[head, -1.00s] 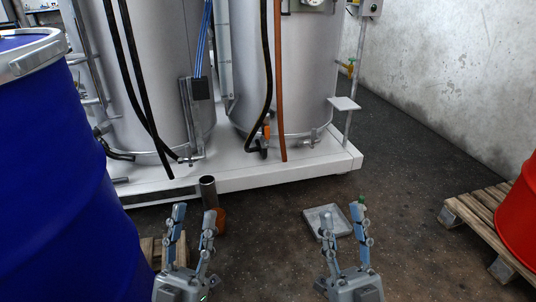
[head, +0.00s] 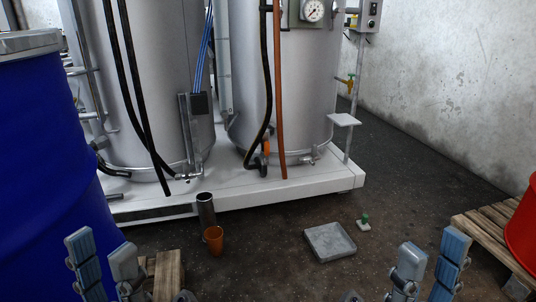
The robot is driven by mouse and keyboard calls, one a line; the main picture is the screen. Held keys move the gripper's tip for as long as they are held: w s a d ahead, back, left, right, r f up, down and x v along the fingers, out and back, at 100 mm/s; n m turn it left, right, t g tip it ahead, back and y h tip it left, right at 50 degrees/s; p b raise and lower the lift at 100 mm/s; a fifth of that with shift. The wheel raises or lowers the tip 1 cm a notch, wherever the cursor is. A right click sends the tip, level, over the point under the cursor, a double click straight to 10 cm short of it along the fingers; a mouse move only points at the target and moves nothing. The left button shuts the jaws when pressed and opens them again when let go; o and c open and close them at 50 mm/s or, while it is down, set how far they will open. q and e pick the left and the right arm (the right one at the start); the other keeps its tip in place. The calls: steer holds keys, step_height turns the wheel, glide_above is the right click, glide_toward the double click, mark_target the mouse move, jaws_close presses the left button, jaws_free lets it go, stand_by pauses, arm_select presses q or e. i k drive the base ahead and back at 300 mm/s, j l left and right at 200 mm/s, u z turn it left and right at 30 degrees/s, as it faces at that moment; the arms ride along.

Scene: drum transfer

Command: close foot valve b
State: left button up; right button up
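Two silver tanks stand on a white platform. At the foot of the right tank (head: 300,110) is a valve with an orange handle (head: 266,146), beside a black hose end. A small metal fitting (head: 307,160) sticks out at the same tank's base. The left tank (head: 150,90) has a metal outlet fitting (head: 185,177) at its foot. No label tells which valve is b. My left gripper (head: 100,250) is open and empty at the lower left, in front of the blue drum. My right gripper (head: 432,250) is open and empty at the lower right. Both are well short of the valves.
A blue drum (head: 50,160) fills the left. A pallet (head: 480,225) with a red drum (head: 525,230) is at right.

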mark_target(267, 145)
steer(key=i+l, duration=0.55)
steer(key=l, duration=0.15)
steer(key=i+z, duration=0.3)
steer(key=i, duration=1.1)
steer(key=i+j, duration=0.35)
steer(key=j, duration=0.2)
steer(key=i+l+z, duration=0.05)
